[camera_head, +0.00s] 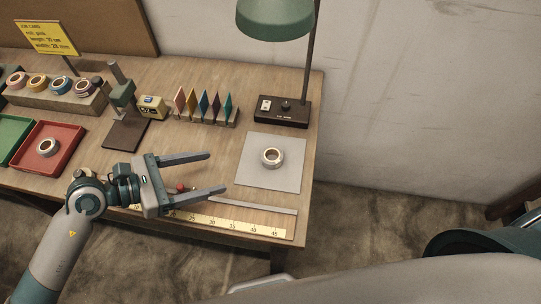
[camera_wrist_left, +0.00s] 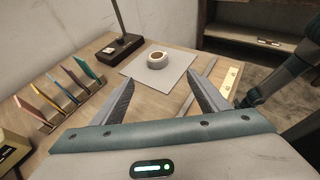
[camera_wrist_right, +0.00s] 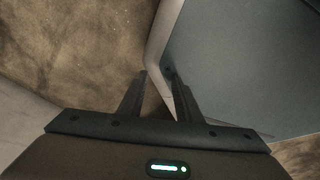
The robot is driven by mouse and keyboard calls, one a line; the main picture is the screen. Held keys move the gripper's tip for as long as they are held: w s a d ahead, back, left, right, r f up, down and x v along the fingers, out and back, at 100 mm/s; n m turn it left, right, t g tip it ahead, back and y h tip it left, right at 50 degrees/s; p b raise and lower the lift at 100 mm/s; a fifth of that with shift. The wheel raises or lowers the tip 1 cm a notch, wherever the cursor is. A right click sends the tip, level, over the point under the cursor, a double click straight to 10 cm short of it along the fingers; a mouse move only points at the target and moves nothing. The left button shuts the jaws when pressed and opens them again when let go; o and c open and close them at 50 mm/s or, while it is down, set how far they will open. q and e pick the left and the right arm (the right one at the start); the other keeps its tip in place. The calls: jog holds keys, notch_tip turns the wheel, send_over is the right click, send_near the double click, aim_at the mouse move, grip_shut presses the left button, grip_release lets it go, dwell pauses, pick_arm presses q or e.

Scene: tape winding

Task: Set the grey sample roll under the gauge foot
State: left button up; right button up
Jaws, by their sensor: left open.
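A pale grey-white roll (camera_head: 272,156) with a brown core lies flat on a grey mat (camera_head: 288,178) at the table's right. It also shows in the left wrist view (camera_wrist_left: 157,60). A similar pale roll (camera_head: 48,147) lies in the red tray (camera_head: 70,137); I cannot tell from colour which is the sample. The gauge (camera_head: 122,93) stands at the back left on a dark base; nothing shows under its foot. My left gripper (camera_head: 218,171) is open and empty, left of the mat, pointing towards it. My right gripper (camera_wrist_right: 157,74) is open, empty, away from the table.
Colored cards (camera_head: 204,106) in a rack and a small yellow-faced box (camera_head: 152,106) stand right of the gauge. A lamp base (camera_head: 283,111) stands behind the mat. Several rolls sit on a rack (camera_head: 60,101) at left. A ruler (camera_head: 230,223) lies along the front edge.

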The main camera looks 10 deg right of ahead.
pick_arm(q)
jog(key=shift+w+d, duration=0.1)
jog(key=shift+d, duration=0.35)
jog(key=p+x, duration=0.2)
jog(key=x, duration=0.2)
jog(key=shift+d+f, duration=0.1)
jog(key=shift+d, duration=0.2)
jog(key=p+x, duration=0.2)
jog(key=x, duration=0.4)
jog(key=shift+w+f, duration=0.1)
jog(key=shift+f, duration=0.1)
jog(key=shift+d+f, duration=0.2)
jog(key=shift+d, duration=0.05)
pick_arm(e)
jog(key=shift+g, duration=0.5)
jog(key=s+r, duration=0.1)
jog(key=s+d+r, duration=0.2)
jog(key=s, duration=0.1)
jog(key=shift+s+r, duration=0.1)
jog(key=shift+a, duration=0.1)
